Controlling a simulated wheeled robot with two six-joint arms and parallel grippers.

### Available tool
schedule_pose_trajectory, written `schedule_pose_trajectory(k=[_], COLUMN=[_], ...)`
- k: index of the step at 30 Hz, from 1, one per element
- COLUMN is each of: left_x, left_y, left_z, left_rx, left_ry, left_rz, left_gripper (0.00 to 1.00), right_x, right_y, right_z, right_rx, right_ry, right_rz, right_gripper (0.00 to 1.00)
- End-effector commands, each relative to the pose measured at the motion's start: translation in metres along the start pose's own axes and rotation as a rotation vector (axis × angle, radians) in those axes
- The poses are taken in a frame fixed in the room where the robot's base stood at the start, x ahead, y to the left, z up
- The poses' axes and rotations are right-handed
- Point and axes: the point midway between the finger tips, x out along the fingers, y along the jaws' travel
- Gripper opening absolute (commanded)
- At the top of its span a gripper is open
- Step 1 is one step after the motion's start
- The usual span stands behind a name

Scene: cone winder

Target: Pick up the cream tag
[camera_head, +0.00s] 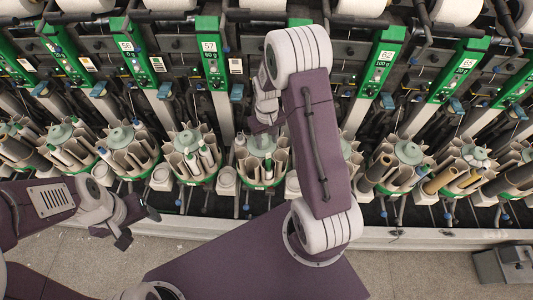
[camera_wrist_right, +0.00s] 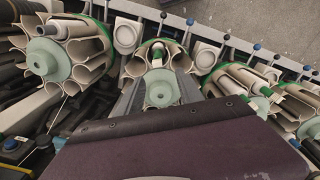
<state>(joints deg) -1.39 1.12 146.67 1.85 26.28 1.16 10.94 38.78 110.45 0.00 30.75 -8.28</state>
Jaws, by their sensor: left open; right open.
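Several small pale tags sit on the machine front in the head view, and I cannot tell for sure which is the cream one. A whitish tag (camera_head: 236,66) lies just left of my right arm. Another pale tag (camera_head: 158,64) is further left. My right gripper (camera_head: 266,122) is open and points down over the machine, partly hidden by its own arm, below and right of the whitish tag. My left gripper (camera_head: 138,226) is open and empty at lower left, over the machine's front edge, far from the tags. No tag is clear in the right wrist view.
Round bobbin magazines (camera_head: 192,153) with green hubs stand in a row along the machine; one magazine (camera_wrist_right: 160,88) is close in the right wrist view. Green numbered panels (camera_head: 212,52) slope up behind them. Floor is free in front; a grey box (camera_head: 505,263) stands at right.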

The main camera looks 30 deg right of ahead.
Motion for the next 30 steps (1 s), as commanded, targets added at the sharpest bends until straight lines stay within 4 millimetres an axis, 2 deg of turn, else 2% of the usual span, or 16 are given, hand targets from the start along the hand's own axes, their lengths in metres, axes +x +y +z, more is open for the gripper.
schedule_pose_trajectory(k=[4, 11, 15, 18, 26, 27, 30], left_x=[-0.009, -0.014, -0.028, -0.029, -0.028, -0.028, -0.028], left_y=[0.0, 0.0, 0.001, 0.001, 0.001, 0.001, 0.001], left_z=[-0.001, -0.001, -0.003, -0.003, -0.003, -0.003, -0.003], left_rx=[0.0, 0.0, 0.0, 0.0, 0.0, 0.0, 0.0], left_ry=[0.0, 0.0, 0.0, 0.0, 0.0, 0.0, 0.0], left_rz=[0.0, 0.0, 0.0, 0.0, 0.0, 0.0, 0.0], left_gripper=[0.65, 0.65, 0.65, 0.65, 0.65, 0.65, 0.65], right_x=[0.021, 0.033, 0.056, 0.073, 0.08, 0.08, 0.08], right_y=[0.0, -0.001, -0.001, -0.001, -0.001, -0.001, -0.001], right_z=[0.001, 0.002, 0.005, 0.004, 0.002, 0.002, 0.003], right_rx=[0.0, 0.0, 0.0, 0.0, 0.0, 0.0, 0.0], right_ry=[-0.004, -0.004, -0.006, -0.004, 0.001, 0.0, 0.0], right_rz=[-0.001, -0.001, -0.001, -0.001, 0.0, 0.0, 0.0], right_gripper=[0.44, 0.44, 0.44, 0.44, 0.44, 0.41, 0.13])
